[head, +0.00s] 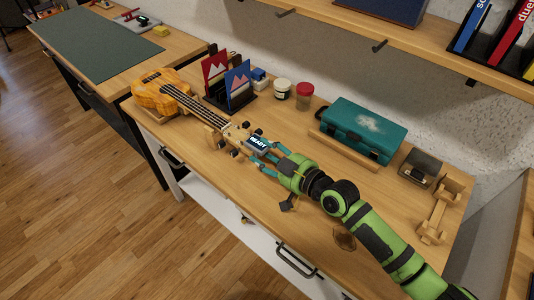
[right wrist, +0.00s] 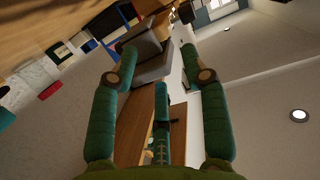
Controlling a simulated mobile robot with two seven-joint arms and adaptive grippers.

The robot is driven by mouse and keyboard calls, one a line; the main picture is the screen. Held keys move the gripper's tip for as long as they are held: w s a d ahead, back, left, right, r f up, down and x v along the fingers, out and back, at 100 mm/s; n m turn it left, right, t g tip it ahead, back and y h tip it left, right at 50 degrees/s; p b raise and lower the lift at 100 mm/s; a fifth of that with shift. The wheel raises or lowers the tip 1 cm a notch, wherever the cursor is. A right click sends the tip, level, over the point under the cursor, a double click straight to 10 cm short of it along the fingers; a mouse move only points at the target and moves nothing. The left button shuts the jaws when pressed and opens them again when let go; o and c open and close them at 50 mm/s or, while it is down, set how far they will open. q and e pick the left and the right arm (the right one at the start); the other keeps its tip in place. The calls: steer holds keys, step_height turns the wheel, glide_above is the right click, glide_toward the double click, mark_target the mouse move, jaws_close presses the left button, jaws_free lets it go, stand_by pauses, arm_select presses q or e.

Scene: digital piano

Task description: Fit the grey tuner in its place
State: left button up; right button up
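The grey tuner (head: 258,143), its dark display reading READY, is at the headstock (head: 236,134) of an orange-brown ukulele (head: 160,92) on the workbench. Whether its clip grips the headstock is not clear. In the right wrist view the fingers (right wrist: 158,58) are apart. The grey tuner (right wrist: 148,48) shows between and beyond their tips, with a gap to the right finger. The left fingertip overlaps its edge. My left gripper is not in view.
Red and blue cards in a black rack (head: 230,92), a pale jar (head: 282,89) and a red-lidded jar (head: 304,96) stand behind the ukulele. A teal case (head: 362,129), a dark box (head: 420,168) and a wooden stand (head: 438,212) are further right.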

steer(key=p+v, duration=0.1)
steer(key=v, duration=0.4)
steer(key=shift+r+p, duration=0.1)
steer(key=shift+p, duration=0.25)
stand_by(0.4)
steer(key=v, duration=1.2)
